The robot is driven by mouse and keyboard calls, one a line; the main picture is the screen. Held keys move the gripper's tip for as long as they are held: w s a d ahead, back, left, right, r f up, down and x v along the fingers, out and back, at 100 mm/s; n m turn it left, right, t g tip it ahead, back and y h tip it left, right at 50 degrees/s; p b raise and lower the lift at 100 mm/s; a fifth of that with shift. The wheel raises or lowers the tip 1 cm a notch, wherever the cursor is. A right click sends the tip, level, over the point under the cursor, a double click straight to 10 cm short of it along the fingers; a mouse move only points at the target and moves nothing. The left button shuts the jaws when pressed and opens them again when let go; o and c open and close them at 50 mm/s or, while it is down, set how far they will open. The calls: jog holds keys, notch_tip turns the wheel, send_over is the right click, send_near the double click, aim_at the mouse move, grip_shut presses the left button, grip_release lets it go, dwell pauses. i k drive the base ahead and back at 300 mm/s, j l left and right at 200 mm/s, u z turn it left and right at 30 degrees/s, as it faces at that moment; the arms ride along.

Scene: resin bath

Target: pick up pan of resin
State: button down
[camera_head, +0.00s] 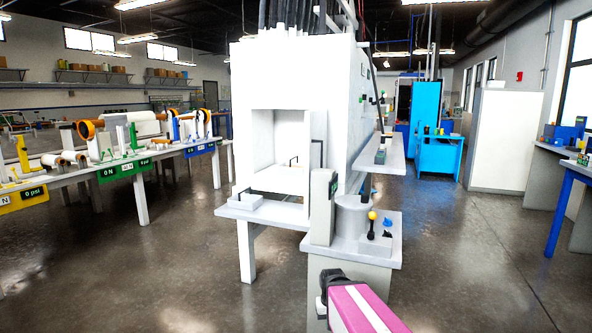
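I cannot make out a pan of resin for certain in the head view. A grey round vessel (352,216) stands on a small pale stand (392,252) right of the white cabinet, but I cannot tell if it is the pan. My gripper (323,297) is at the bottom centre, on the end of my pink and white arm. It is dark and small here, in front of and below the stand's top. Its fingers do not show clearly.
The white cabinet (290,78) has an open front bay and a table ledge (275,217). A black lever with a yellow knob (373,216) stands beside the vessel. Workbenches (142,200) line the left. A blue-legged table (560,217) is at right. The floor between is clear.

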aim_at(290, 168)
jog(key=i+j+z, duration=0.1)
jog(key=j, duration=0.35)
jog(key=i+j+z, duration=0.15)
jog(key=j, duration=0.35)
jog(key=j+z, duration=0.1)
jog(key=j, duration=0.4)
jog(key=i+j, duration=0.25)
jog(key=j, duration=0.15)
